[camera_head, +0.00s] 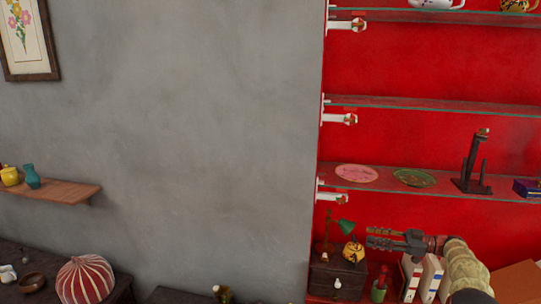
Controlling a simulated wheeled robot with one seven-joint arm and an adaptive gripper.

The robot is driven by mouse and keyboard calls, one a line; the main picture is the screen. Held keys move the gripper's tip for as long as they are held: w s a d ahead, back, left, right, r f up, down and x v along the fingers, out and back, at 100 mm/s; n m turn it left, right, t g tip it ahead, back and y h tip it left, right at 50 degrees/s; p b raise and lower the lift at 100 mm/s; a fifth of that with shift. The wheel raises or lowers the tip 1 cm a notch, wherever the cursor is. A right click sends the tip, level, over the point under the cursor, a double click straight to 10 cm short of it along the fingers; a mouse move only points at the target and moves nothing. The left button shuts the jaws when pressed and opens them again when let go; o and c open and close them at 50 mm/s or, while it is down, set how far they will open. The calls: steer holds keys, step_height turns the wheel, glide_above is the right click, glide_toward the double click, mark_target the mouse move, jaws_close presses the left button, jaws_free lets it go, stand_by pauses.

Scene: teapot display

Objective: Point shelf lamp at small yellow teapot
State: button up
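A small lamp with a green shade (346,227) stands on a dark wooden cabinet (345,279) at the lower right, against the red wall. Its shade is on the right side of its thin dark stand. A small round yellow pot with dark markings (353,253), which looks like the teapot, sits on the cabinet just below and right of the shade. My gripper (369,238) points left, just right of the lamp and pot. Its two fingers look apart with nothing between them. Whether it touches the pot or shade cannot be told.
Glass shelves (440,107) on white brackets hang above, with plates (414,178) and a dark stand (471,168). Books (431,278) and a potted plant (379,286) are below my gripper. A wooden shelf (70,192) at left holds a yellow pot (10,177).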

steer(key=w+d+f+m+t+h, duration=0.3)
steer(key=w+d+m+t+h, duration=0.1)
steer(key=w+d+t+h, duration=0.15)
steer(key=w+d+f+m+t+h, duration=0.3)
steer(key=w+d+f+t+h, duration=0.1)
steer(key=w+d, duration=0.3)
steer(key=s+d+m+g+h+b, duration=0.1)
steer(key=s+d+m+h, duration=0.15)
steer(key=d+h, duration=0.2)
steer(key=s+d+m+g+h, duration=0.1)
steer(key=s+d+m+h, duration=0.15)
steer(key=m+h, duration=0.2)
steer(key=s+a+m+g+h+b, duration=0.15)
steer(key=s+a+g, duration=0.35)
steer(key=s, duration=0.9)
steer(key=s+a+m+g+h+b, duration=0.15)
steer(key=s+a+g, duration=0.4)
steer(key=s, duration=0.75)
steer(key=s+a+r+n+t+y+b, duration=0.1)
steer(key=s+a+r+y+b, duration=0.1)
steer(key=s+a, duration=1.2)
steer(key=s+a+r+t+y+b, duration=0.1)
steer(key=s+a+b, duration=0.3)
steer(key=s+a, duration=1)
steer(key=s+r+y, duration=0.1)
steer(key=s, duration=0.3)
steer(key=shift+r+n+t+y+b, duration=0.3)
steer(key=shift+r+n+t+y, duration=0.05)
steer(key=shift+n+t, duration=0.05)
